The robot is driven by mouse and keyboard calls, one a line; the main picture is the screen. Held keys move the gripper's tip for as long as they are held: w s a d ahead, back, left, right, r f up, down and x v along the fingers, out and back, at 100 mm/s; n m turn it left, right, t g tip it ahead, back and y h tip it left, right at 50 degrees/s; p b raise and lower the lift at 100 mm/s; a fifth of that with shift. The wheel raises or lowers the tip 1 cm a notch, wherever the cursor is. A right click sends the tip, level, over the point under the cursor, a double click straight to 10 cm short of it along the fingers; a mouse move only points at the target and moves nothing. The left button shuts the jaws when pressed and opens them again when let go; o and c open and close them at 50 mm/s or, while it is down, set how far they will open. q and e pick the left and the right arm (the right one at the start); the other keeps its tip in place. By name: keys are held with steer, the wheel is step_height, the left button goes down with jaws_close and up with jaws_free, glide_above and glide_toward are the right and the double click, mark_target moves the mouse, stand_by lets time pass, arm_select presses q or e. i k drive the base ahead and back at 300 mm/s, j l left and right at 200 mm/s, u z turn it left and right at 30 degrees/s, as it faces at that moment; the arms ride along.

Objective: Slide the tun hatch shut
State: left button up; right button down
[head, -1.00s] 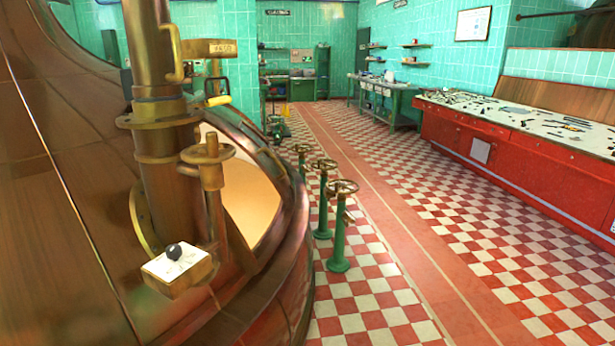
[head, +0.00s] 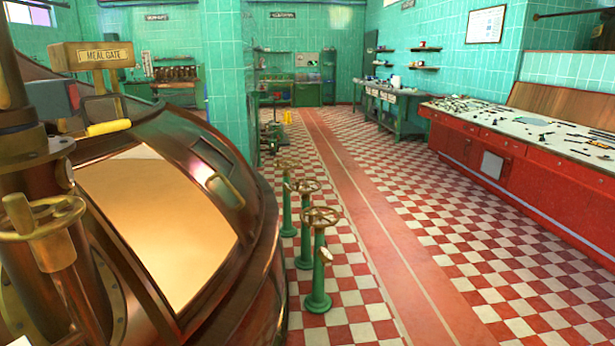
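The copper tun (head: 245,285) fills the left of the head view. A wide four-sided opening (head: 160,225) in its sloping top shows a smooth tan surface inside. A dark copper hatch panel (head: 200,150) lies just right of and beyond the opening, with a brass bar handle (head: 226,190) on it. Neither of my grippers is in view.
A brass handwheel (head: 42,217) and upright pipe stand at the near left. A meal gate sign (head: 105,55) and a yellow-handled lever (head: 108,127) are above the opening. Green handwheel stands (head: 318,265) line the tun's right side. The checkered floor beyond is clear up to a red bench (head: 520,175).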

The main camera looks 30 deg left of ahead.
mark_target(172, 136)
steer(key=i+u, duration=0.25)
steer(key=i, duration=0.35)
steer(key=i+l+u, duration=0.2)
steer(key=i, duration=0.45)
